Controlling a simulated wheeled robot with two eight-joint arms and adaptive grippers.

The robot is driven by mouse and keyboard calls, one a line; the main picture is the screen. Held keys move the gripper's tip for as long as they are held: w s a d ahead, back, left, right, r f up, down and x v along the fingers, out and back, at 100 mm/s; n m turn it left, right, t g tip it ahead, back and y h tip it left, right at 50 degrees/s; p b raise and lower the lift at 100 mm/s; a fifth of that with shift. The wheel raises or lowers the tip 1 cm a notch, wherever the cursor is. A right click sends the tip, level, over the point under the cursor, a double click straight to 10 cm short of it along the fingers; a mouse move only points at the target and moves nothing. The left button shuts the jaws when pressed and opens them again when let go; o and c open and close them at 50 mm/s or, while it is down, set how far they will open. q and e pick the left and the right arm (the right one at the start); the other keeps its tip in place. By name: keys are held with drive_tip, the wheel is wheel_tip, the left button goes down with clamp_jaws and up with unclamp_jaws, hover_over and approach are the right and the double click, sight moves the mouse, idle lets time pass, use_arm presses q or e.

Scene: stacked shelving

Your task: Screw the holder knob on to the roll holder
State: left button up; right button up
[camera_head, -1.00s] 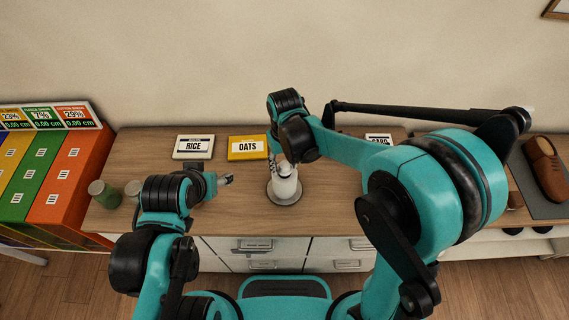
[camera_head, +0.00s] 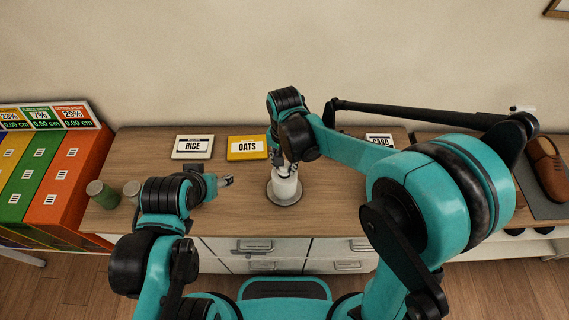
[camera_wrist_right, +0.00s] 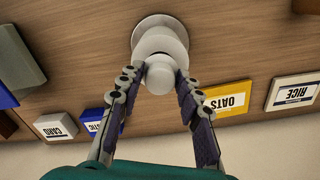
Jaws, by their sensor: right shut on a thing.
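The roll holder stands upright on the wooden counter, with a white roll (camera_head: 285,189) around it and a round grey base (camera_head: 284,202) below. My right gripper (camera_head: 285,168) points down at its top from above. In the right wrist view, the two fingers of my right gripper (camera_wrist_right: 160,82) are shut on the round white holder knob (camera_wrist_right: 160,74), one on each side. The knob sits over the roll (camera_wrist_right: 160,42); the joint between them is hidden. My left gripper (camera_head: 226,181) is to the left of the roll, apart from it; its finger opening is too small to judge.
A RICE box (camera_head: 193,147) and a yellow OATS box (camera_head: 247,148) lie behind the roll. Green (camera_head: 103,193) and pale jars stand at the left, beside coloured bins (camera_head: 66,180). A brown shoe (camera_head: 547,165) is at the far right.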

drive_tip(key=shift+m, duration=1.2)
drive_tip(key=m, duration=0.7)
drive_tip(key=shift+b, duration=0.4)
drive_tip(key=m, duration=0.4)
drive_tip(key=o, duration=0.8)
drive_tip(key=shift+o, duration=0.2)
